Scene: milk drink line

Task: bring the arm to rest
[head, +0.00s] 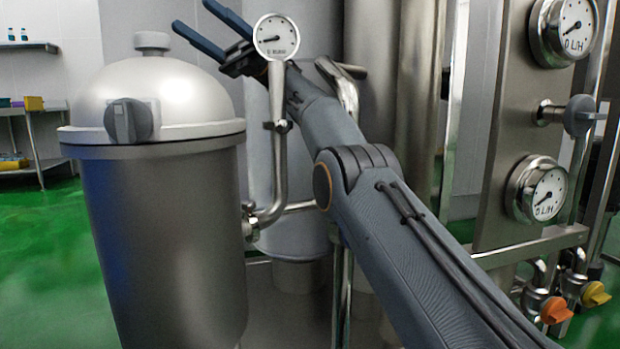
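My gripper (213,27) is at the top of the picture, beyond the small dial gauge and above the right side of the lidded steel tank. Its two dark blue fingers are spread apart with nothing between them. My arm reaches up and left from the lower right, bent at a joint near the middle. The gauge (277,37) on its pipe stands in front of my wrist and hides part of it. I cannot tell whether they touch.
The steel tank (165,230) with a domed lid (155,92) and grey knob stands at left. A panel with two large gauges (565,28) (537,190) and orange and yellow valves (556,310) stands at right. A shelf (36,110) is far left. Green floor (40,260) is open there.

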